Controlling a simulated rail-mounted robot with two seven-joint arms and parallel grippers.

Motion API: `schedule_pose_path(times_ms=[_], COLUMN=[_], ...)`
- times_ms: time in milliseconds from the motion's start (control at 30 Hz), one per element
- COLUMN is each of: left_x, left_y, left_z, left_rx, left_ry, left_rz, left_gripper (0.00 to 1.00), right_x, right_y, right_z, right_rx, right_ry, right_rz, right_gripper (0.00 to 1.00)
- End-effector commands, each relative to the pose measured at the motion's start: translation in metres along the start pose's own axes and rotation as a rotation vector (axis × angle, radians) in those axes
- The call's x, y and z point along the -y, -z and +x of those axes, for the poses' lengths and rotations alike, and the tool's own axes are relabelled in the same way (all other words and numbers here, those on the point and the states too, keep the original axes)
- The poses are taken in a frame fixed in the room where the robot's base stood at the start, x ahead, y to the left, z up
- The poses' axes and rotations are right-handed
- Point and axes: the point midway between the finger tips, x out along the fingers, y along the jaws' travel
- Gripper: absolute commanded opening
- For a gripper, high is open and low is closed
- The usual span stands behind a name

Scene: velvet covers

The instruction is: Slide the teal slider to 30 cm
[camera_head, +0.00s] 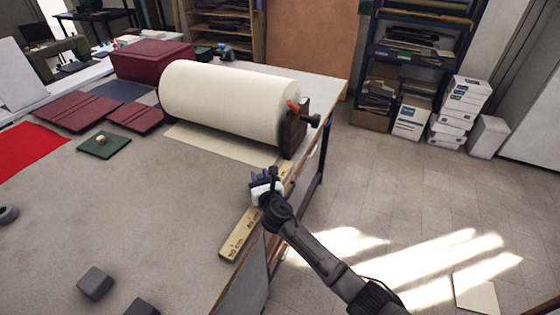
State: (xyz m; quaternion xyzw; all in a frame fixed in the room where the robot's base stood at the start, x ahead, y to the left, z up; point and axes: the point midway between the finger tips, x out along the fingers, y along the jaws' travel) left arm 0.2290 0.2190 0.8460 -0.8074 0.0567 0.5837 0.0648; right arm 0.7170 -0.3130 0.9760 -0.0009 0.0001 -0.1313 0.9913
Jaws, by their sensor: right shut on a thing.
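A pale wooden ruler (233,243) lies along the right edge of the table, running from the near end up toward the paper roll. It has dark printed marks and cm lettering, too small to read surely. My right gripper (264,186) is over the ruler's middle part, its arm coming in from the lower right. It is shut on the teal slider (257,175), of which only a small dark teal bit shows beside the fingers. The gripper hides the rest of the slider and the ruler marks beneath it. My left gripper is out of view.
A large cream paper roll (225,95) on a stand with a dark end bracket (292,130) is beyond the ruler. Two dark grey blocks (95,283) lie at the near left. A green pad (104,146) and maroon covers (80,110) lie farther left. The table's middle is clear.

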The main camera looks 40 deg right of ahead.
Motion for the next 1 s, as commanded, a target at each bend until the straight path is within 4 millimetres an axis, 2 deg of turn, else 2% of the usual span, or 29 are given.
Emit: schedule_pose_path(times_ms=[33, 133, 467, 500, 700, 1000], left_x=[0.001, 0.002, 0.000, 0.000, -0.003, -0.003], left_y=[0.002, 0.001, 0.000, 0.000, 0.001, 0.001], left_z=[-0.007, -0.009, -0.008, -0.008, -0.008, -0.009], left_rx=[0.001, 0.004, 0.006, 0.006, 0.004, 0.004], left_ry=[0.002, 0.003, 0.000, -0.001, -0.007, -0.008], left_rz=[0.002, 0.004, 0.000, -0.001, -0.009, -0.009], left_gripper=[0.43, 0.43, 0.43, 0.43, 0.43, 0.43], right_x=[-0.007, -0.013, -0.014, -0.014, -0.014, -0.014], right_y=[-0.003, -0.001, 0.000, 0.000, -0.001, -0.001], right_z=[-0.007, -0.014, -0.016, -0.016, -0.016, -0.018], right_rx=[-0.001, -0.001, 0.001, 0.001, 0.001, 0.001], right_ry=[-0.001, 0.000, 0.002, 0.002, 0.002, 0.002], right_rz=[0.001, 0.003, 0.002, 0.002, 0.002, 0.002], right_gripper=[0.00, 0.00, 0.00, 0.33, 0.52, 0.53])
